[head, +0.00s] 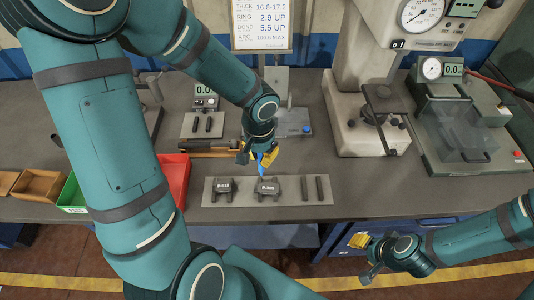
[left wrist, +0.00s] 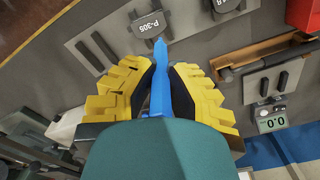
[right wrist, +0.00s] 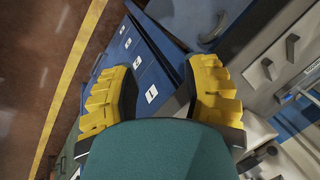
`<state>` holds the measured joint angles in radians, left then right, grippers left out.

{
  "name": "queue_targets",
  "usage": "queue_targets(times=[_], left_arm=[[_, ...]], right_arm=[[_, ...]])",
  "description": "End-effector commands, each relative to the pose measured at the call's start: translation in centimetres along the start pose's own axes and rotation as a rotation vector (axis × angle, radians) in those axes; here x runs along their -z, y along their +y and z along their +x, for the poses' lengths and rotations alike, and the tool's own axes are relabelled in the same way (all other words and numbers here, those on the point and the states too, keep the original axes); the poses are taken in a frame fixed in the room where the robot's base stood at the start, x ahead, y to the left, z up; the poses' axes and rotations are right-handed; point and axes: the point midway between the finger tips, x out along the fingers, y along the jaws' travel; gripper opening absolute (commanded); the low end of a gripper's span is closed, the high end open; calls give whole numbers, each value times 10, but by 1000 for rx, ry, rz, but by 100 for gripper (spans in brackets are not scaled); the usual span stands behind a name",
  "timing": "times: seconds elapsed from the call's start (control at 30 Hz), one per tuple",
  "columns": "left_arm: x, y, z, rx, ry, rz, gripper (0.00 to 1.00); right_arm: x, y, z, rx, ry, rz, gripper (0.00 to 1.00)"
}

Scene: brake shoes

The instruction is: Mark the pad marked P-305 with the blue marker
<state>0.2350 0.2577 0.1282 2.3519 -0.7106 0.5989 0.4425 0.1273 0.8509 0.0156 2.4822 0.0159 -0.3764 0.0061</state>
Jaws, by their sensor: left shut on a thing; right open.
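The pad marked P-305 (head: 268,189) lies dark and flat on a grey plate (head: 218,199); it also shows in the left wrist view (left wrist: 147,29). A second dark pad (head: 223,188) lies left of it, its label hard to read. My left gripper (head: 264,161) is shut on the blue marker (left wrist: 161,88), just above and behind the P-305 pad. The marker's tip points toward the pad's edge; I cannot tell whether they touch. No mark shows on the pad. My right gripper (head: 359,241) is open and empty, off the table's front edge; its fingers (right wrist: 165,88) stand apart.
Two dark bars (head: 311,189) lie at the plate's right end. A red bin (head: 175,180), a green bin (head: 72,194) and a wooden tray (head: 40,186) stand left. A press-like gauge stand (head: 345,120) and another gauge device (head: 460,130) stand right.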

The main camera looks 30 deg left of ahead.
Motion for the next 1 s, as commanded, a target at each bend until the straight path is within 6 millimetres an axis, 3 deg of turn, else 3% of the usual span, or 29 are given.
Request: queue_targets(times=[0.5,1.0], left_arm=[[-1,0,51,0,-1,-1,0],[0,0,57,0,0,0,0]], right_arm=[[-17,13,34,3,-33,-10,47],[-19,14,37,4,-39,-11,47]])
